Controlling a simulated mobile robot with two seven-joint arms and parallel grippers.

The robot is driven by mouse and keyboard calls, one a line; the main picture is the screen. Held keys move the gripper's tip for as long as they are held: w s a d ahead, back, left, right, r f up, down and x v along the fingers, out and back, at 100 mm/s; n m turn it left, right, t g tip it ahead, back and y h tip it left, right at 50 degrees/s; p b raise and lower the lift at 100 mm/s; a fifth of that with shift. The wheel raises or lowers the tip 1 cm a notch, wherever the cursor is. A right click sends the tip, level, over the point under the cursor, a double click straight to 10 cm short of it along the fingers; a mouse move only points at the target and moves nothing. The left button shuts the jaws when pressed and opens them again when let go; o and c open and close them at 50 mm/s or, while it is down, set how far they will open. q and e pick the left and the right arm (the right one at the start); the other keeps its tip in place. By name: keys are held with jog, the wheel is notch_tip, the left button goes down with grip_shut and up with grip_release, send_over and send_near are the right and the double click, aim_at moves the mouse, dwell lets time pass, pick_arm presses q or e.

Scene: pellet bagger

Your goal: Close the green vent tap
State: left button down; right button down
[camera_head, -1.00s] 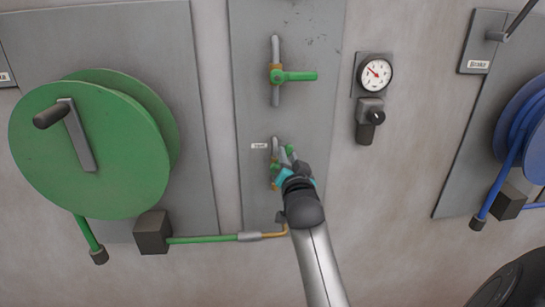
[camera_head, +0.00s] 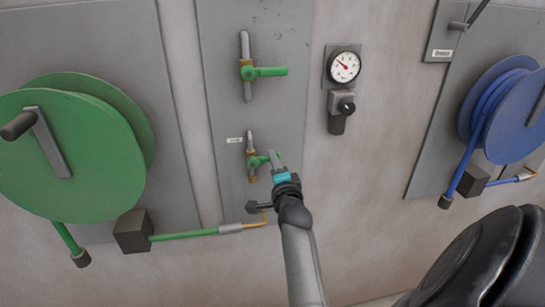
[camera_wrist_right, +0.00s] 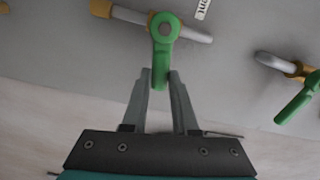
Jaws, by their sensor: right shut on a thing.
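The green vent tap (camera_head: 256,161) is the lower of two green taps on the grey panel, beside a small white label (camera_head: 234,140). Its lever points right, across its upright pipe. My right gripper (camera_head: 275,160) is at the lever's outer end. In the right wrist view, the fingers of my right gripper (camera_wrist_right: 160,80) are shut on the end of the green lever (camera_wrist_right: 162,55), which stands square to the pipe (camera_wrist_right: 190,33). The fingers hide part of the lever in the head view. My left gripper is not in view.
The upper green tap (camera_head: 264,72) has its lever pointing right. A gauge (camera_head: 345,66) and a black knob (camera_head: 346,106) are right of the panel. A green reel (camera_head: 70,165) stands left and a blue reel (camera_head: 505,110) right. A green hose (camera_head: 185,234) runs below the tap.

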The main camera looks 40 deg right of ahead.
jog(key=shift+f+m, duration=0.45)
jog(key=shift+m, duration=0.55)
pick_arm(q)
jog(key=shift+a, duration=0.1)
pick_arm(e)
jog(key=c, duration=0.7)
grip_release()
jog(key=shift+f, duration=0.1)
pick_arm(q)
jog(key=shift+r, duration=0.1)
